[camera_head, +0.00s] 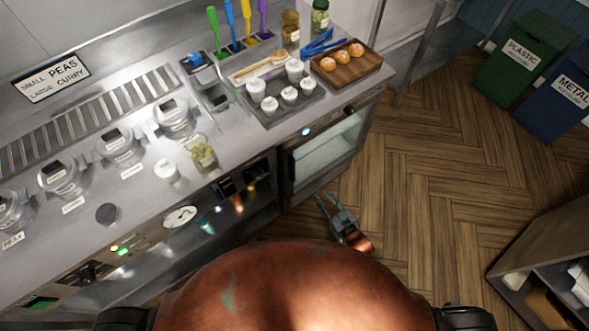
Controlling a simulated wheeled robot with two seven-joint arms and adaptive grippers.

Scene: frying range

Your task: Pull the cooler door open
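The cooler door (322,160) is a dark-framed glass panel in the counter front, below the right end of the worktop. It looks shut or nearly so; I cannot tell if there is a small gap. A dark knob or handle part (349,110) shows near its upper right edge. My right gripper (325,201) is low in front of the door's lower edge, over the wooden floor. Its two fingers are apart, with nothing between them, and it appears clear of the door. My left gripper is not in view.
The steel worktop (235,140) carries lidded tubs, a tray of white cups (268,112), and a wooden board with buns (372,68). Green (520,55) and blue (560,105) bins stand at upper right. A shelf unit (540,240) stands lower right. The floor (430,190) between is clear.

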